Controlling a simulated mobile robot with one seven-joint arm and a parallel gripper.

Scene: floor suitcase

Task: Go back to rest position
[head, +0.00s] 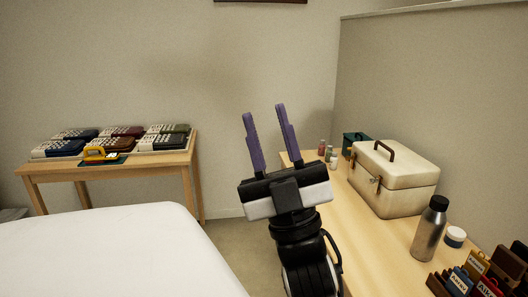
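My gripper (271,136) is raised in the middle of the head view, with its two purple fingers pointing up. The fingers stand apart with nothing between them. It is in the air in front of the wall, near the left edge of the right-hand table (372,243). My black and white wrist and forearm show below it and hide part of that table's edge and the floor.
The right table holds a cream case (402,185), a metal bottle (430,229), a small jar (455,237), a green box (354,143) and labelled items (478,264). A white bed (110,252) is at lower left. A wooden table (70,169) with several cases stands behind it.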

